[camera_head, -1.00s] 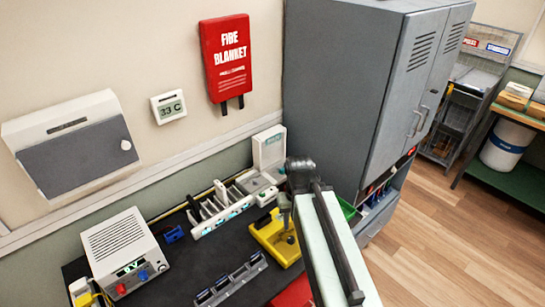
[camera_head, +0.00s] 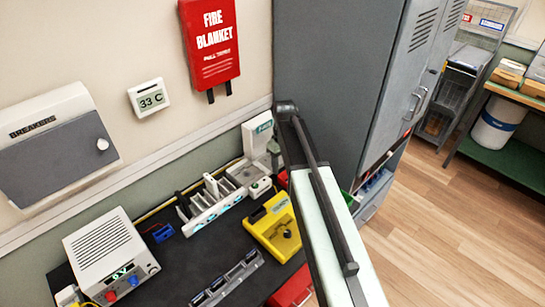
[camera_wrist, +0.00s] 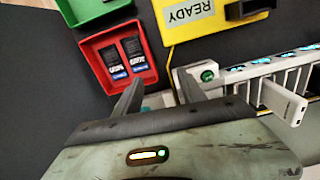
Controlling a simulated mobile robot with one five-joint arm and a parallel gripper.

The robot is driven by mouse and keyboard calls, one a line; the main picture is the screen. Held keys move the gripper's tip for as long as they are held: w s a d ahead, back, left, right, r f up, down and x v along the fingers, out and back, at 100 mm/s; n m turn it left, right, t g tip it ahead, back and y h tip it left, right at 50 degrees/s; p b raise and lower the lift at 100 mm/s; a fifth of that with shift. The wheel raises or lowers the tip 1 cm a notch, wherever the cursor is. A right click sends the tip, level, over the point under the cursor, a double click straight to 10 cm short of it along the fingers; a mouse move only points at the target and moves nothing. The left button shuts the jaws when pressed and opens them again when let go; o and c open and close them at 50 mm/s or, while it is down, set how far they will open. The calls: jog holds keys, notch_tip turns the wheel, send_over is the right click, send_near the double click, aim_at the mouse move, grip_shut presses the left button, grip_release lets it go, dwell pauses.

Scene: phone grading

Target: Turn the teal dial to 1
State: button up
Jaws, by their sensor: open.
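My gripper (camera_wrist: 160,77) is open and empty in the wrist view, with its two dark fingers apart. A small white box with a round green-teal piece (camera_wrist: 208,75) lies just right of the right fingertip; I cannot tell whether this piece is the teal dial. A teal patch (camera_wrist: 154,101) shows low between the fingers, mostly hidden. The green-topped white box also shows in the head view (camera_head: 261,184), by the white rack. No number on a dial is readable. In the head view my gripper is hidden behind my arm.
A red tray (camera_wrist: 91,46) with two dark modules lies left of the fingers. The yellow station (camera_head: 270,211) stands beside the white rack (camera_head: 213,207). A power supply (camera_head: 103,243) is at the bench's left. The grey cabinet (camera_head: 325,80) rises behind my arm.

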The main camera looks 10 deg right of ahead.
jog(key=w+n, duration=0.1)
jog(key=w, duration=0.3)
jog(key=w+n, duration=0.2)
jog(key=w, duration=0.3)
jog(key=w+n, duration=0.2)
jog(key=w, duration=0.3)
jog(key=shift+f, duration=0.3)
jog(key=shift+s+f+b, duration=0.1)
jog(key=shift+f+b, duration=0.3)
jog(key=shift+b, duration=0.2)
notch_tip(320, 180, down, 7)
jog(key=b, duration=0.7)
jog(key=shift+f, duration=0.1)
